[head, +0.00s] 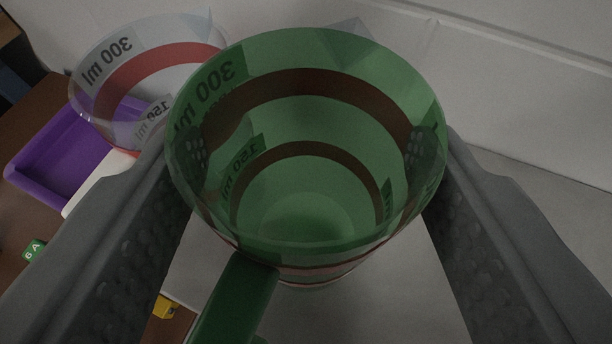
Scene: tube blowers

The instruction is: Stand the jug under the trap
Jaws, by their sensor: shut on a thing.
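A green see-through jug (310,205) with dark bands and "300 ml" and "150 ml" marks fills the middle of the head view. I look down into it and it appears empty. Its green handle (235,300) points toward the bottom of the picture. My gripper (308,150) is shut on the jug, one dark grey finger on each side of its wall. What is directly under the jug is mostly hidden. I cannot make out the trap for certain.
A clear jug (150,75) with a red band stands at the upper left, close beside the green jug. A purple tray (60,160) lies left of it on a brown surface. A green tag (34,250) and a yellow piece (165,307) show lower left. A pale wall is behind.

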